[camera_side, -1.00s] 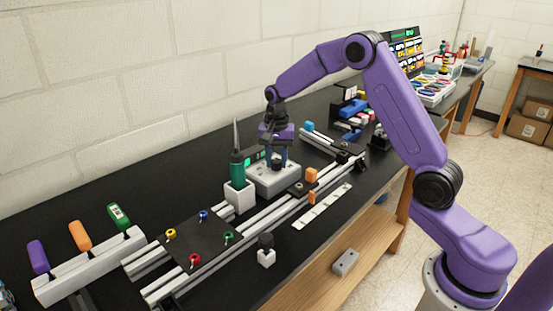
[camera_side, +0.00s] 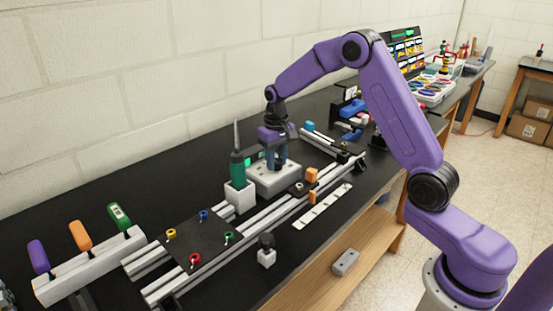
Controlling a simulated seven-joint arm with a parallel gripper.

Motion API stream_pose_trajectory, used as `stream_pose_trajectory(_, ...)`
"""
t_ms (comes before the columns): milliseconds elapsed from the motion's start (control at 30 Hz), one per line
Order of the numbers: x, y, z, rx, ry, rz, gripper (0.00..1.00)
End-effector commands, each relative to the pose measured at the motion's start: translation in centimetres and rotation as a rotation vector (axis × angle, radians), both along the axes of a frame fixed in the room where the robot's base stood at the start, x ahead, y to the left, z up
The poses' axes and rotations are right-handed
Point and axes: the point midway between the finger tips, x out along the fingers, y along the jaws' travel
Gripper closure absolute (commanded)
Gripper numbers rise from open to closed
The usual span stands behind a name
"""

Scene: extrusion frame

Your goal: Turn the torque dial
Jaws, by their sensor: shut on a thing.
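A light grey box (camera_side: 276,182) with a small green display sits on the black bench behind the aluminium rails. My gripper (camera_side: 276,166) points straight down over the top of this box, with its fingers reaching to the box's top. It is shut on the torque dial there, and the fingers hide most of the dial. The display is partly hidden behind the fingers and the green screwdriver (camera_side: 237,168). That screwdriver stands tip up in a white holder (camera_side: 239,196), just left of the box.
Aluminium rails (camera_side: 268,218) run in front of the box, with orange blocks (camera_side: 311,175) near them. A black plate (camera_side: 198,240) carries several coloured rings. A rack (camera_side: 90,267) with purple, orange and green handles stands at left. A white strip (camera_side: 322,206) lies in front.

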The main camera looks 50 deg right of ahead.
Motion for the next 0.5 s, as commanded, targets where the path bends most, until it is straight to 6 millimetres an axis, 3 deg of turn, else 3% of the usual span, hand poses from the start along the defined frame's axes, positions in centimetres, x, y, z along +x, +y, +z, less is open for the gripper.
stream_pose_trajectory(500,0.12,0.07,0.18,0.000,-0.006,0.388,0.95)
